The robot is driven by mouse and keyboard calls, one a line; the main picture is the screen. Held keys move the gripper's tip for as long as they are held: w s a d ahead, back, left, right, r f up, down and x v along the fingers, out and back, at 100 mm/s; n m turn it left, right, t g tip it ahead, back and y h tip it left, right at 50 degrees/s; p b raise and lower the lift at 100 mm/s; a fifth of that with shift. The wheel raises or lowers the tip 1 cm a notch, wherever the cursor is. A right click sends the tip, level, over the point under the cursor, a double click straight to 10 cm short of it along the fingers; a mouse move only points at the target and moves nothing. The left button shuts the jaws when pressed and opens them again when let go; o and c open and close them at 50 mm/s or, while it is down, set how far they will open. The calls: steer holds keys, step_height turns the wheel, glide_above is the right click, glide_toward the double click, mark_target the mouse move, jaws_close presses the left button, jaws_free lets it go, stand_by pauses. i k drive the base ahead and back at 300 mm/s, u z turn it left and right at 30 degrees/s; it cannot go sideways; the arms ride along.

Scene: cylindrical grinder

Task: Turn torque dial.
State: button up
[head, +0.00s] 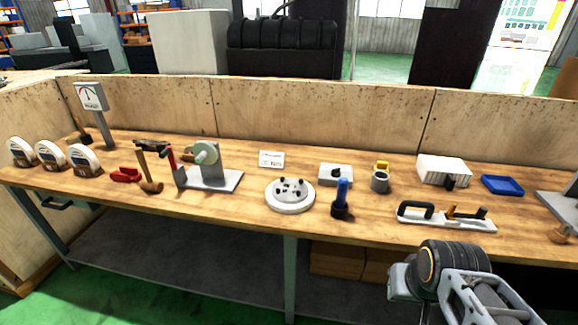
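I cannot tell for sure which thing is the torque dial. A small grey-white box with a dark knob on top (336,173) sits mid-bench, behind a blue-handled tool. A gauge with a needle (91,96) stands on a grey post at the back left. Three round-topped white meters (51,155) stand in a row at the left end of the bench. The lettering on all of them is too small to read. My arm shows at the bottom right, in front of the bench and apart from these things. My gripper's fingers do not show.
The wooden bench (230,217) holds a grey fixture with a disc (208,170), a mallet (148,173), a round white plate (290,194), the blue-handled tool (341,200), a white tool holder (446,217) and a blue tray (502,185). A wooden panel (320,117) closes the back.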

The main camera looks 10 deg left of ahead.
mark_target(335, 172)
steer(key=k, duration=0.6)
steer(key=u, duration=0.55)
steer(key=i, duration=1.65)
steer(key=z, duration=0.15)
